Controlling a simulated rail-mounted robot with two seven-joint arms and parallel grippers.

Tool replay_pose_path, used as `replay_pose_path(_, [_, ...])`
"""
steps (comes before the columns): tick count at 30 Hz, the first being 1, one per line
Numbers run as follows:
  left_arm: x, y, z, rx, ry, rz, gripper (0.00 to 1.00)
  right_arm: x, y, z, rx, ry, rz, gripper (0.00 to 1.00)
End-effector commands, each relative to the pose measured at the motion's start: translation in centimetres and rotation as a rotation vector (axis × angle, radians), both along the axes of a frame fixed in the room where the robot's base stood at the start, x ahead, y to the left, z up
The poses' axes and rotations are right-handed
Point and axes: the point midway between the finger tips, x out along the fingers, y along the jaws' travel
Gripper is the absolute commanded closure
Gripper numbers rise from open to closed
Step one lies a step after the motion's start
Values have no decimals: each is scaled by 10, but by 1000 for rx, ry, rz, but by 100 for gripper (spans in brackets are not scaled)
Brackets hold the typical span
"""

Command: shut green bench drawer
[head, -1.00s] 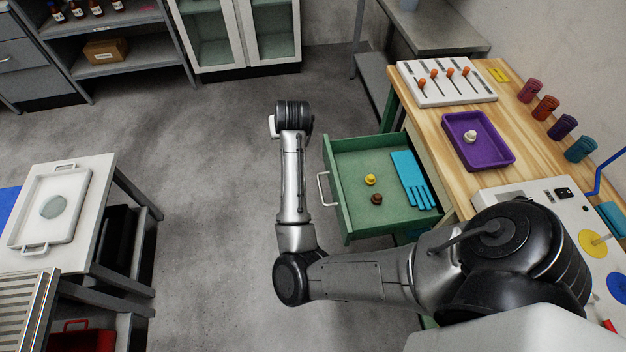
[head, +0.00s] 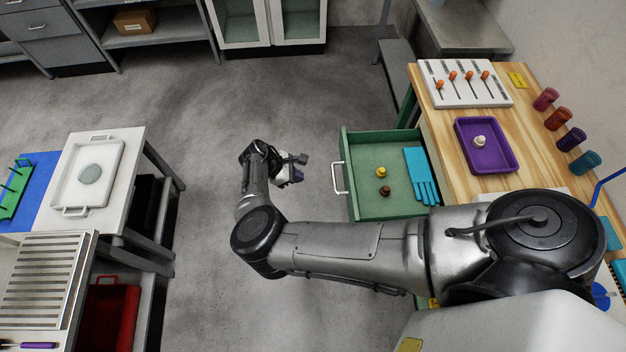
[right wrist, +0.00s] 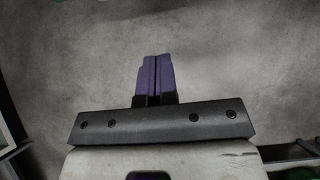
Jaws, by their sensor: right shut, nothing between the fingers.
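The green bench drawer (head: 391,211) stands pulled out from the wooden bench (head: 440,134), with its white bar handle (head: 339,177) on its left-facing front. Inside it lie a blue glove (head: 421,178), a yellow knob-like piece (head: 381,172) and a brown one (head: 385,191). My right gripper (head: 297,175) is left of the handle, apart from it, over the open floor. In the right wrist view its purple fingers (right wrist: 155,78) are together with nothing between them, and only grey floor shows beyond. My left gripper is not in view.
A purple tray (head: 511,166) and a white slider panel (head: 452,103) are on the bench. A side table with a white tray (head: 115,187) stands at the left. The floor (head: 200,150) between table and drawer is clear.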

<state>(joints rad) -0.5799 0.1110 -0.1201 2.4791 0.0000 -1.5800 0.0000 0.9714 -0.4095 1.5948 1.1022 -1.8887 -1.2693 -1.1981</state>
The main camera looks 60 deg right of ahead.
Motion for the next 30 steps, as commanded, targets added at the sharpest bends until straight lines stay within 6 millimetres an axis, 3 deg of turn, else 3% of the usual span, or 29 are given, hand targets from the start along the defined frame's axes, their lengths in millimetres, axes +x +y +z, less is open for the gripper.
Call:
replay_pose_path(16, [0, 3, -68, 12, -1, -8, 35, -46, -37, -77, -2, -1, -6, 100])
replay_pose_path(24, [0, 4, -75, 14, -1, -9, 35, -70, -56, -79, -1, -1, -7, 100])
replay_pose_path(30, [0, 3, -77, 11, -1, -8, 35, -76, -61, -80, -2, -2, -5, 100])
